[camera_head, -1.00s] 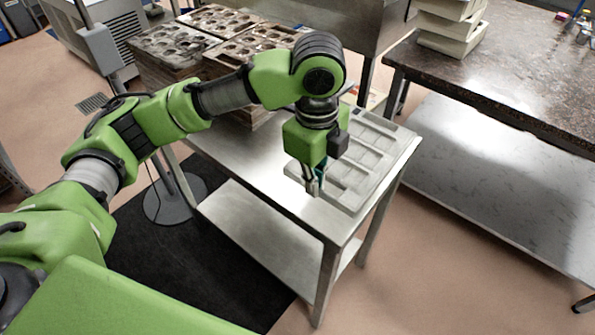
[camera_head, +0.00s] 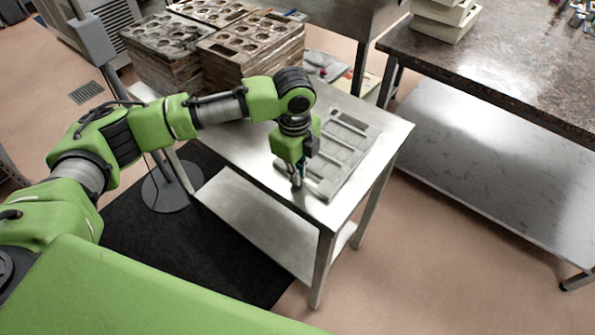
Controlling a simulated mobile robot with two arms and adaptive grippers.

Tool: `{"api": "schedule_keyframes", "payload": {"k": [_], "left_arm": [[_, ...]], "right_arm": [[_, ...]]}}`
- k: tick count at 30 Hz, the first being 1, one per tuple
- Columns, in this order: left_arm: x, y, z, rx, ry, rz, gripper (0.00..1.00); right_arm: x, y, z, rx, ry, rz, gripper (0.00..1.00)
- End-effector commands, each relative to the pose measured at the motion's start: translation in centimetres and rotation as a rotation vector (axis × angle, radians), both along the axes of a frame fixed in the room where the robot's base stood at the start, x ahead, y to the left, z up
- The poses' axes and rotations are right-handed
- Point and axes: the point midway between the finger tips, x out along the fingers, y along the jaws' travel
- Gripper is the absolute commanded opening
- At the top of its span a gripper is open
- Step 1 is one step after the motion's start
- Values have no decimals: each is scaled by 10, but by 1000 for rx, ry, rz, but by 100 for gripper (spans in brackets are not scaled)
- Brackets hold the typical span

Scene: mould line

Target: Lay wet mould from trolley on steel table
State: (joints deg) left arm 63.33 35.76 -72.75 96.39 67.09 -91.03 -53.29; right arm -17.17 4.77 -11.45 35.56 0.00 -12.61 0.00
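The wet mould (camera_head: 352,158) is a flat grey tray with rectangular recesses. It lies level at or just above the top of the steel table (camera_head: 384,158), towards its near right end. I cannot tell whether it bears fully on the table. My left gripper (camera_head: 297,181) points down at the mould's near left edge, with its fingers closed on that edge. The fingertips are small and partly hidden. My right gripper is not in view. I cannot make out a trolley for certain.
Stacks of brown worn moulds (camera_head: 255,62) stand at the table's far end. Small items (camera_head: 325,66) lie beside them. A dark speckled worktop (camera_head: 480,62) with pale stacked trays (camera_head: 442,22) is at right. A round stand base (camera_head: 165,190) is left of the table. The table's near left top is bare.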

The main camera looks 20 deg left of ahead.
Motion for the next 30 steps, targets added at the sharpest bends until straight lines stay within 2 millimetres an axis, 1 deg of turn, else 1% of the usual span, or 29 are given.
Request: {"api": "schedule_keyframes", "payload": {"k": [5, 8, 17, 20, 23, 25, 30], "left_arm": [[0, -1, -1, -2, -2, 0, 0], [0, 0, -2, -1, 0, 0, 21], [0, 0, -2, 0, 0, 0, 21], [0, 0, 1, 0, -1, 0, 21], [0, -1, 12, -2, -2, 0, 21], [0, 0, 24, -1, -4, -1, 21], [-1, 0, 61, -1, -4, 0, 21]], "right_arm": [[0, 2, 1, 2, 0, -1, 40], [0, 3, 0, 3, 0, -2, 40], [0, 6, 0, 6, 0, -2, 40], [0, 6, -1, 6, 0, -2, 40], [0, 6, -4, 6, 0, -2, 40], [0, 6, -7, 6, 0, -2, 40], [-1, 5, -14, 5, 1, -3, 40]]}}
